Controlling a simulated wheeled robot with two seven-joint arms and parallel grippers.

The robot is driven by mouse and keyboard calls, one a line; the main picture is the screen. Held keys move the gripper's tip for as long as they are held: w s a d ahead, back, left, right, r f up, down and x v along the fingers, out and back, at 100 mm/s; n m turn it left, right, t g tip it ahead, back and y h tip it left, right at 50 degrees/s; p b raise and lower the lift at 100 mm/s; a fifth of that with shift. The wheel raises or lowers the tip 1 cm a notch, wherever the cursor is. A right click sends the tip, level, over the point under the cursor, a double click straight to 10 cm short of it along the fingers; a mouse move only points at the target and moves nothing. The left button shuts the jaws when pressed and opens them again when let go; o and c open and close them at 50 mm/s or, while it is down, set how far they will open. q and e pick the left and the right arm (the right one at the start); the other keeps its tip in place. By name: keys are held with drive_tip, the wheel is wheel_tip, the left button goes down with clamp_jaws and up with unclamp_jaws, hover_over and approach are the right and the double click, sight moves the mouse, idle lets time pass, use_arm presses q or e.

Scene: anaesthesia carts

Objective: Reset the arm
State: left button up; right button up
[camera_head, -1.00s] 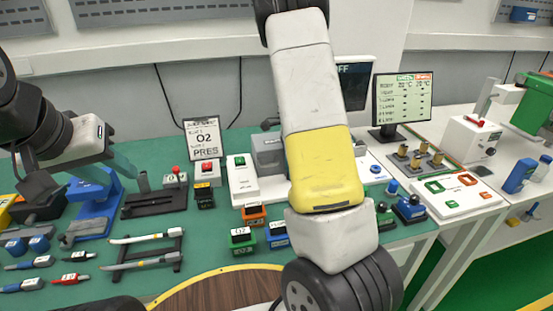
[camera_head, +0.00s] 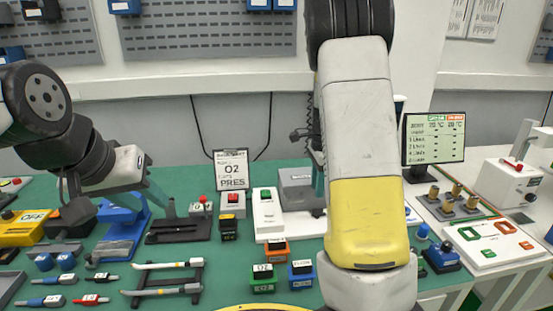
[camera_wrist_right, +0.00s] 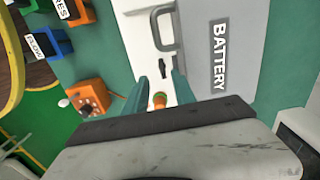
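My right arm crosses the middle of the head view with a yellow link. A teal part of my right gripper (camera_head: 318,185) shows beside it; the arm hides the rest. In the right wrist view my right gripper (camera_wrist_right: 160,95) has two teal fingers apart. A small orange-and-green piece (camera_wrist_right: 159,101) shows between them, over a white panel; I cannot tell whether they touch it. A grey box labelled BATTERY (camera_wrist_right: 235,50) is beside them. My left gripper (camera_head: 155,190) hangs over the bench at the left, beside a black stand; its finger gap is unclear.
The teal bench (camera_head: 100,270) holds an O2 PRES sign (camera_head: 232,171), a white box with a green button (camera_head: 267,213), a rack with pens (camera_head: 168,280) and several small boxes. A monitor (camera_head: 435,138) and a white panel (camera_head: 493,242) stand at the right.

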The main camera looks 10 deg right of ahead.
drive_tip(key=s+a+r+n+t, duration=0.2)
drive_tip(key=s+a+r+n, duration=0.2)
drive_tip(key=s+r+n, duration=0.1)
drive_tip(key=s+a+r+n+t+y, duration=0.1)
drive_tip(key=s+a+r+n, duration=0.3)
drive_tip(key=s, duration=0.6)
drive_tip(key=s+a+r+n+t+y, duration=0.1)
drive_tip(key=s+a+r+n+t, duration=0.2)
drive_tip(key=s+r+n, duration=0.5)
drive_tip(key=shift+s+a+n, duration=0.15)
drive_tip(key=shift+a+n, duration=0.25)
drive_tip(key=shift+n, duration=0.6)
